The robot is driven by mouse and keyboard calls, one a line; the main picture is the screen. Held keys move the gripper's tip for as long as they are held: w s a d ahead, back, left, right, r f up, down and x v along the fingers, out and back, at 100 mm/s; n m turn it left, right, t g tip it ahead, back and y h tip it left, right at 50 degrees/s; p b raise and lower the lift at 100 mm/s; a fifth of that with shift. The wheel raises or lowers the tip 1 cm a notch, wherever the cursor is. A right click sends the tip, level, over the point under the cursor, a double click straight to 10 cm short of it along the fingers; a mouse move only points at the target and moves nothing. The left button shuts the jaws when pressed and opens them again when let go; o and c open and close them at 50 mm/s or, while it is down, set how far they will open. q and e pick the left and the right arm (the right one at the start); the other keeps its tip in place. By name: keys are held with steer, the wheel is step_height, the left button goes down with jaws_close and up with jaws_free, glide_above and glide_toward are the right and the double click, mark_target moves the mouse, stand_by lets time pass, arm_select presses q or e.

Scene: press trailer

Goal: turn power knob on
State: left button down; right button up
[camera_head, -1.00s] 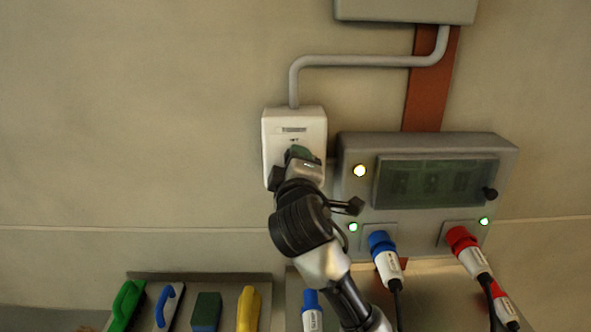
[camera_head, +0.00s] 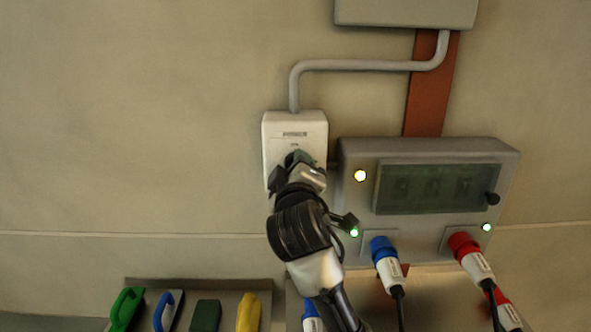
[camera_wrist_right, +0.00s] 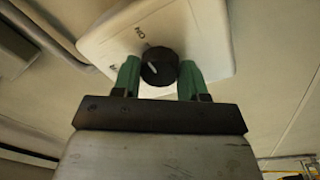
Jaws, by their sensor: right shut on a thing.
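The white switch box (camera_head: 295,122) is on the wall left of the grey panel. The power knob (camera_wrist_right: 160,66) is black and round with a pale pointer line, and it shows on the box face in the right wrist view. My right gripper (camera_head: 297,158) is at the box in the head view and hides the knob there. In the right wrist view its two green fingertips (camera_wrist_right: 158,72) sit one on each side of the knob, shut on it. Small lettering shows on the box beside the knob. My left gripper is not in view.
The grey panel (camera_head: 430,148) has a dark display window, lit lamps, a blue plug (camera_head: 383,250) and a red plug (camera_head: 466,248). Handled tools and brushes (camera_head: 205,316) line a tray below. A conduit (camera_head: 360,65) runs above the box.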

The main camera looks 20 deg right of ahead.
steer(key=o, duration=0.9)
steer(key=b+v, duration=0.3)
steer(key=v, duration=0.7)
steer(key=shift+s+a+f, duration=0.1)
steer(key=shift+s+a, duration=0.05)
steer(key=shift+s, duration=0.2)
steer(key=shift+f, duration=0.1)
